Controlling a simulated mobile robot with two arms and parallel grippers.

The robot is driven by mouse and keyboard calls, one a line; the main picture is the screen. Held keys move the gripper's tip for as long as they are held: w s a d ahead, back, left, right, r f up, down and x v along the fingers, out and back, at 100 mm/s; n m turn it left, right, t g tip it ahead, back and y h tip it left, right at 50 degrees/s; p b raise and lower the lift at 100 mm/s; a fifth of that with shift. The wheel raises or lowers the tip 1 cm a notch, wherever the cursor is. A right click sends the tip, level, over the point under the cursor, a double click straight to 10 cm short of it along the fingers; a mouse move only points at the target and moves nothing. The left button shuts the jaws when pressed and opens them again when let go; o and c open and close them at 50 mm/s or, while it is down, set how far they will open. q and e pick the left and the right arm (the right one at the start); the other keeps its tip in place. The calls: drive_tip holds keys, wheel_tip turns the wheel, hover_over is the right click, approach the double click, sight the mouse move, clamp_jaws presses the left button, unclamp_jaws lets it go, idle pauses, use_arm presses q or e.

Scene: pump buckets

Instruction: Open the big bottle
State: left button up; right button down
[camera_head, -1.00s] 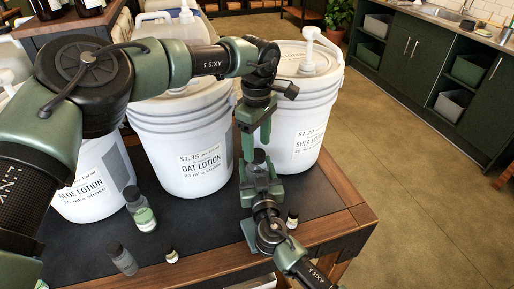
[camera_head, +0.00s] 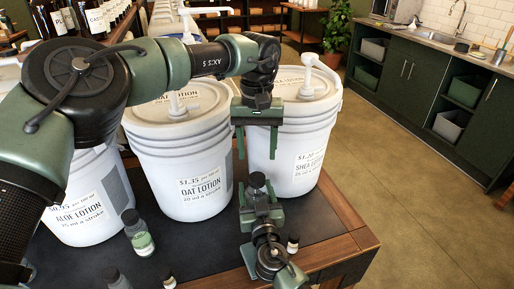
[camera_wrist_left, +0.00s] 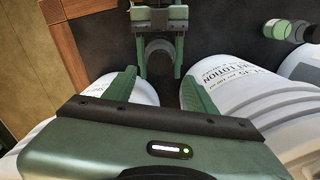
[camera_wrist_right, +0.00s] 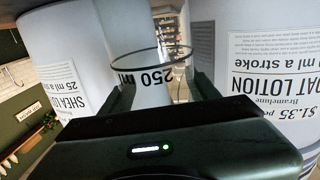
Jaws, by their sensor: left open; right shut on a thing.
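White pump buckets of aloe lotion (camera_head: 85,205), oat lotion (camera_head: 190,160) and shea lotion (camera_head: 300,130) stand close behind the grippers. A green-labelled bottle (camera_head: 140,238) and a small bottle (camera_head: 293,244) stand on the dark table (camera_head: 215,245). Open floor lies right.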

sight(257, 177)
use_arm(q)
drive_tip(key=shift+f+m, duration=0.3)
drive_tip(key=shift+f, duration=3.65)
clamp_jaws()
drive_tip(key=n, duration=1.3)
drive_tip(key=shift+n, duration=0.4)
drive_tip(key=shift+o, duration=0.3)
unclamp_jaws()
